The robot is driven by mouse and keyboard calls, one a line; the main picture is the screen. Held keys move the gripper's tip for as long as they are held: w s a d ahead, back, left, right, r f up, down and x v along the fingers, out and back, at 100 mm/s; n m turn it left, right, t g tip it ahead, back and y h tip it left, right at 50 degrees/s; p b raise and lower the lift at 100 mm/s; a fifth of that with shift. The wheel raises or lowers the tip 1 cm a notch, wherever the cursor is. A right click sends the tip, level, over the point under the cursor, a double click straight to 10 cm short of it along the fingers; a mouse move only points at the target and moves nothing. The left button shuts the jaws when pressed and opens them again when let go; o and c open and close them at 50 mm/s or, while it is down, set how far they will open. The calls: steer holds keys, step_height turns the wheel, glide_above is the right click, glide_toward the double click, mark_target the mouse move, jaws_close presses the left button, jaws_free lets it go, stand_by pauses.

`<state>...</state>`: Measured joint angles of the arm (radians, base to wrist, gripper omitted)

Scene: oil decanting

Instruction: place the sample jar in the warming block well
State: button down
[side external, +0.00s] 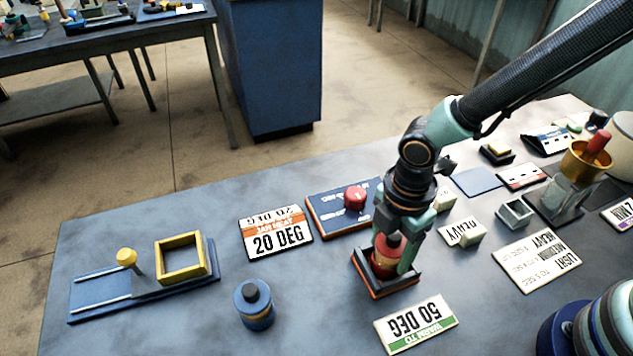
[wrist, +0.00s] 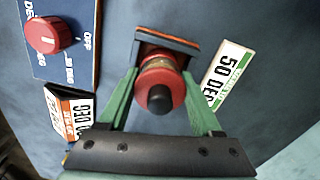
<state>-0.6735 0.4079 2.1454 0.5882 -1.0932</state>
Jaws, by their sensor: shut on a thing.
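The sample jar (side external: 386,258) is red with a dark knob on top. My gripper (side external: 391,262) is shut on it, with green fingers on either side. The jar stands roughly upright at the warming block (side external: 372,290), a dark block with an orange edge. The jar's lower part is hidden behind the block's near wall, so I cannot tell whether it rests on the well floor. In the wrist view the jar (wrist: 161,84) is between my gripper's fingers (wrist: 161,80), and the block's far edge (wrist: 168,40) shows beyond it.
A control panel with a red dial (side external: 355,197) stands just behind the block. A 20 DEG card (side external: 275,233) and a 50 DEG card (side external: 415,323) lie nearby. A blue jar (side external: 254,305) stands to the left, beyond it a yellow-framed slide (side external: 183,258). Weights and cards crowd the right.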

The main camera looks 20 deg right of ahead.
steer(key=shift+c, duration=0.3)
jaws_free()
steer(key=shift+f, duration=0.1)
step_height(320, 180, up, 12)
steer(key=shift+r, duration=0.1)
steer(key=d+r+m+t, duration=0.2)
steer(key=d+r+m, duration=0.2)
steer(key=d+m, duration=0.6)
steer(key=w+d+r+m+t, duration=0.1)
steer(key=d+r+m+t, duration=0.2)
steer(key=d+m, duration=0.7)
step_height(320, 180, up, 2)
steer(key=shift+d+r+t, duration=0.1)
steer(key=shift+d+t, duration=0.2)
steer(key=shift+d, duration=0.7)
